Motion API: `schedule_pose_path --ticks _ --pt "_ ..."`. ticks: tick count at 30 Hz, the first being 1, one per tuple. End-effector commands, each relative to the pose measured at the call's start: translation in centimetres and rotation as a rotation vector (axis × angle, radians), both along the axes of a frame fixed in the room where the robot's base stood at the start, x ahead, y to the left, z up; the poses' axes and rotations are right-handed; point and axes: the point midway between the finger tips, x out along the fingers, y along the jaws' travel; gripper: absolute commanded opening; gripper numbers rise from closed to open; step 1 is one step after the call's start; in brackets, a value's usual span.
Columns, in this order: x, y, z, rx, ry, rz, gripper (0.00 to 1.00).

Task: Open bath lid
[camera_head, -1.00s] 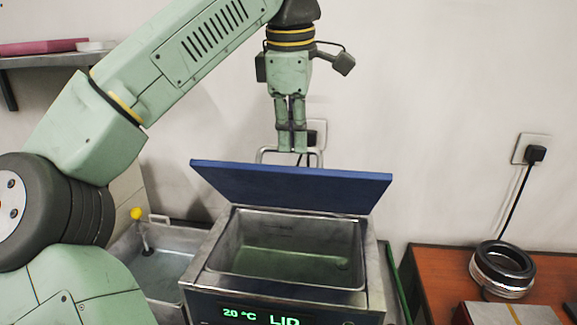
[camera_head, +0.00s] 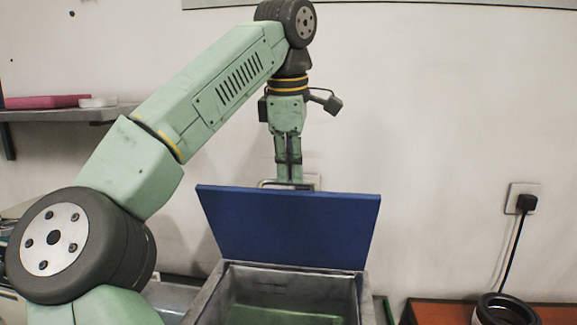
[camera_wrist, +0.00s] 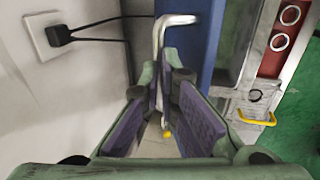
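The blue bath lid (camera_head: 288,228) stands raised at the back of the metal bath (camera_head: 288,290), tilted steeply up with its broad face toward the head camera. Its metal handle (camera_head: 266,183) shows at the lid's top edge, partly hidden by my gripper. My gripper (camera_head: 290,180) points down behind that edge. In the wrist view, the handle (camera_wrist: 172,22) runs between the two finger pads of my gripper (camera_wrist: 161,85), which are closed in on it. The lid's blue side (camera_wrist: 198,40) lies close beside the fingers. The bath interior is open below the lid.
The wall is close behind the lid, with a socket and black plug (camera_head: 526,203) at the right. A shelf with a pink item (camera_head: 45,102) is at the left. A bearing ring (camera_head: 503,308) sits on the brown table (camera_head: 440,312) at lower right.

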Motion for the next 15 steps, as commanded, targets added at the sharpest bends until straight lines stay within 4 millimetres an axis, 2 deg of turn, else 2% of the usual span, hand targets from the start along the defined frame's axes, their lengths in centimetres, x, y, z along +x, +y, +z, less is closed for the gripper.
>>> schedule_pose_path --ticks 1,12,15 --pt "0.36 -0.29 -1.72 -0.002 0.024 -0.009 0.0" --pt "0.38 -0.28 -1.73 -0.001 0.024 -0.009 0.27" --pt "0.37 -0.25 -1.67 -0.002 0.024 -0.008 0.3"
